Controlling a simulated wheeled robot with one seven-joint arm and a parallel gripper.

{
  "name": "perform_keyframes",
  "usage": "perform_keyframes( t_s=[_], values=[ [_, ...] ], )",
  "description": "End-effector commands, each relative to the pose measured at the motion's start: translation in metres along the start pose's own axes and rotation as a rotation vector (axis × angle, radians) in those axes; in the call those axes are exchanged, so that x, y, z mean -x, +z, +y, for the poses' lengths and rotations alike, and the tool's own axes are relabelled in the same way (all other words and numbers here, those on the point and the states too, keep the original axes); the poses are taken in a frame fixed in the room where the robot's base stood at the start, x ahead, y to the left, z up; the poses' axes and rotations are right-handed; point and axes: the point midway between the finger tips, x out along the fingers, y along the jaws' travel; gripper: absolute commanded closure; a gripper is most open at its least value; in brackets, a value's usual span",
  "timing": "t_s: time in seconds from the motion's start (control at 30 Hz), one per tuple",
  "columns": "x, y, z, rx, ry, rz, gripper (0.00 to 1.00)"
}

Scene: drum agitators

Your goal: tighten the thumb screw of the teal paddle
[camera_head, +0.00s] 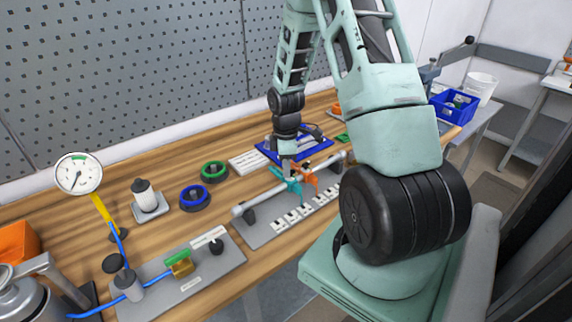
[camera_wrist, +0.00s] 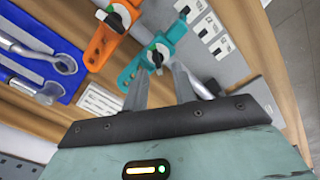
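The teal paddle (camera_wrist: 141,66) is clamped on a grey shaft, and its thumb screw (camera_wrist: 157,57), a dark knob with a white top, shows in the wrist view. The teal paddle also shows in the head view (camera_head: 291,187), under my gripper. My gripper (camera_wrist: 160,76) points down at it with its two fingers apart and nothing between them. The thumb screw appears just beyond the fingertips, in line with the gap. The orange paddle (camera_wrist: 103,43) is beside it on the same shaft, with its own similar knob (camera_wrist: 122,15).
The shaft (camera_head: 331,163) sits on a grey base with white labels (camera_head: 290,219). A blue tray (camera_wrist: 30,98) holding wrenches lies close by. Blue (camera_head: 195,198) and green (camera_head: 215,171) rings, a gauge (camera_head: 78,173) and a valve board stand left. Bare wood shows between them.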

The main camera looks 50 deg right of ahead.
Motion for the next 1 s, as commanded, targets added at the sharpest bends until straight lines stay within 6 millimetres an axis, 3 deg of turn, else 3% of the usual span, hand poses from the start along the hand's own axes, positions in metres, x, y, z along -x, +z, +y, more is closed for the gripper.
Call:
perform_keyframes(
  t_s=[0.37,0.5,1.0],
  values=[
    [-0.0062,0.0000,0.0000,-0.001,0.000,0.000,0.73],
    [-0.0060,0.0000,0.0000,-0.001,0.000,0.000,1.00],
    [-0.0060,-0.0001,0.0011,-0.080,0.001,0.000,1.00]
  ],
)
